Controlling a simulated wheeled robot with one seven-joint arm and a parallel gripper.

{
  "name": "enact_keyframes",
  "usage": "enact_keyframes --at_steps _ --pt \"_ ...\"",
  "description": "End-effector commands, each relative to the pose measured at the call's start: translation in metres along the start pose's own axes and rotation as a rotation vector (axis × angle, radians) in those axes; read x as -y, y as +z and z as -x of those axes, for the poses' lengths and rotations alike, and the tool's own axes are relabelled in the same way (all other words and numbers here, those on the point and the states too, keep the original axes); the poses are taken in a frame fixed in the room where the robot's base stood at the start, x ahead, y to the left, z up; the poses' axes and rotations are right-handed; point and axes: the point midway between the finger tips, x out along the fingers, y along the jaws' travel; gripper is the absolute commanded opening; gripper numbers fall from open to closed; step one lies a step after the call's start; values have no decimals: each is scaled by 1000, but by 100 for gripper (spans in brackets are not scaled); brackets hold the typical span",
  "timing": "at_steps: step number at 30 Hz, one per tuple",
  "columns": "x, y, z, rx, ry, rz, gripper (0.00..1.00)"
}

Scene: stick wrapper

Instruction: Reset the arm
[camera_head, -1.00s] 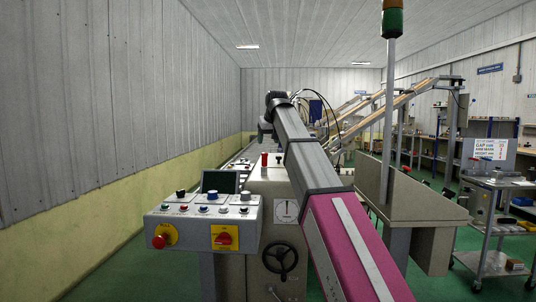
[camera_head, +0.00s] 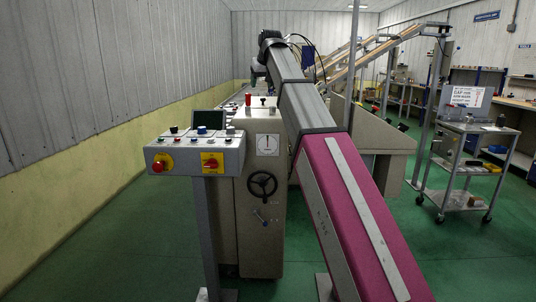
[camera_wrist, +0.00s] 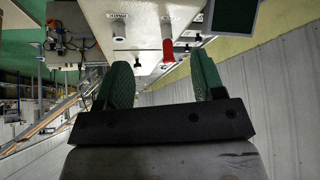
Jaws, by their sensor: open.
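My gripper (camera_wrist: 162,76) shows in the wrist view with its two green fingers well apart and nothing between them. In the head view my pink and grey arm (camera_head: 350,200) reaches away from the camera to a dark wrist end (camera_head: 262,62) above and beyond the wrapper machine (camera_head: 262,200). The fingers are not clear there. In the wrist view a red knob (camera_wrist: 168,46) on the machine's pale surface shows beyond the gap between the fingers, apart from them.
A control box (camera_head: 195,155) with a red button, a yellow switch plate and a small screen (camera_head: 209,119) stands at left. A handwheel (camera_head: 262,185) is on the machine's front. A grey trolley (camera_head: 465,165) stands at right. Green floor is clear at lower left.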

Motion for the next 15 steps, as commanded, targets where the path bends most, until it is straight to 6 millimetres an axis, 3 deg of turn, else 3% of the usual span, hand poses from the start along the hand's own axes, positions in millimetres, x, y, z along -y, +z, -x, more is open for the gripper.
enact_keyframes --at_steps 15 --pt "-20 48 -64 54 13 -34 62"
